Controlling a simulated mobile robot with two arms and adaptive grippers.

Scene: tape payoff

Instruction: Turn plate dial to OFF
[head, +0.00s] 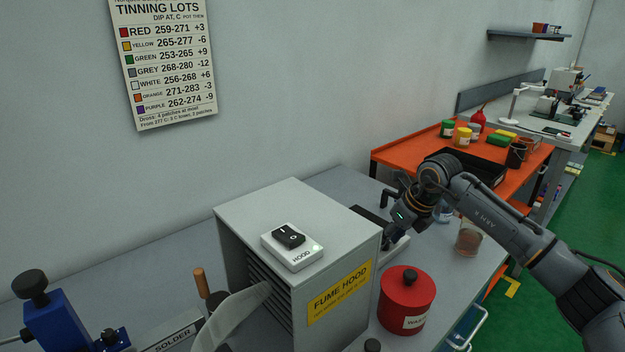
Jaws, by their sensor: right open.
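My right gripper (391,234) reaches in from the right, behind the right side of the fume hood box. It is open, with its dark fingers pointing down. It is over or beside a low white and black device (400,246), which looks like the plate. Part of its dark top (366,213) shows beside the hood. The plate's dial does not show clearly; the hood and my gripper cover much of the device. I cannot tell whether the fingers touch the dial. My left gripper is not in view.
The grey fume hood (340,262) stands left of my gripper with a hood switch (290,238) on top. A red lidded waste can (407,300) stands in front. A glass jar (468,238) stands right of the plate. An orange bench (535,160) is behind.

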